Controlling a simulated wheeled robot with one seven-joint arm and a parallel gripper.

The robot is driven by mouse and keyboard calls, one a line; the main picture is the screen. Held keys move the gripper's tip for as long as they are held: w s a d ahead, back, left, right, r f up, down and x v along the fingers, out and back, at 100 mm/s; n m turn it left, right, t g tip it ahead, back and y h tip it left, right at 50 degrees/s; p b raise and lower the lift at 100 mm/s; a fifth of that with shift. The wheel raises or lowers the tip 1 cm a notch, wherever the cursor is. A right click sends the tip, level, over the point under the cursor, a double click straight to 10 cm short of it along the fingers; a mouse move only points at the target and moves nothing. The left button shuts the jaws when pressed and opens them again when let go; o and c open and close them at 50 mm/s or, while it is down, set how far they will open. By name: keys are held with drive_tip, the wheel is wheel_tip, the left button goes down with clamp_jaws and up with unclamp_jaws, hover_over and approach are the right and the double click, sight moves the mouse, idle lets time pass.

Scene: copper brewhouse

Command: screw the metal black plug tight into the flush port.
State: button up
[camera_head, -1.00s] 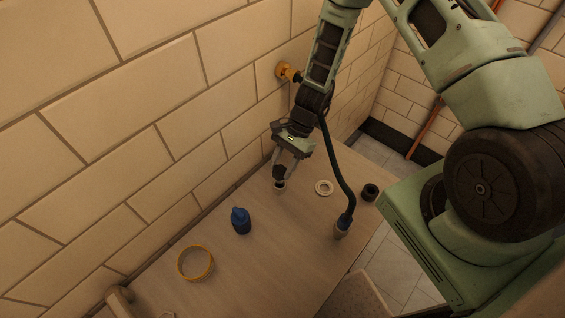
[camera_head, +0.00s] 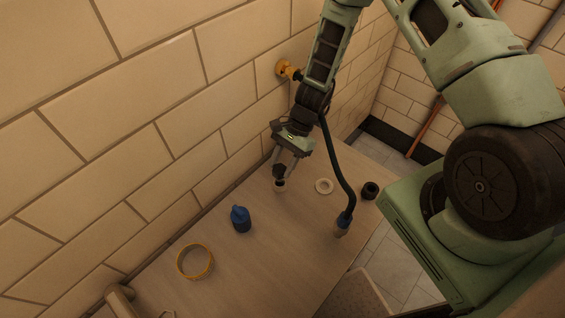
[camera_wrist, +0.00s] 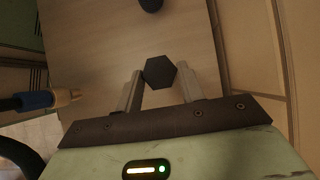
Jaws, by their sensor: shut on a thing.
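The black plug shows in the wrist view as a dark hexagonal head (camera_wrist: 159,72) between my fingertips. My gripper (camera_head: 280,171) is shut on it and points down at the tabletop; it also shows in the wrist view (camera_wrist: 161,88). In the head view the plug (camera_head: 280,174) is a small dark piece below the fingers. A small pale fitting (camera_head: 280,187), seemingly the port, shows right under the plug. The plug stands over it and looks about upright. The plug's thread and the port's opening are hidden, so I cannot tell how deep it sits.
A blue bottle (camera_head: 240,219) and a yellow ring (camera_head: 195,262) stand to the left on the wooden table (camera_head: 275,270). A pale ring (camera_head: 324,186), a black ring (camera_head: 370,190) and a blue-collared hose end (camera_head: 343,222) are to the right. The tiled wall (camera_head: 150,120) runs close behind.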

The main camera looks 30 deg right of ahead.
sight(282, 171)
drive_tip(key=shift+f+b, duration=1.4)
drive_tip(key=shift+f, duration=0.45)
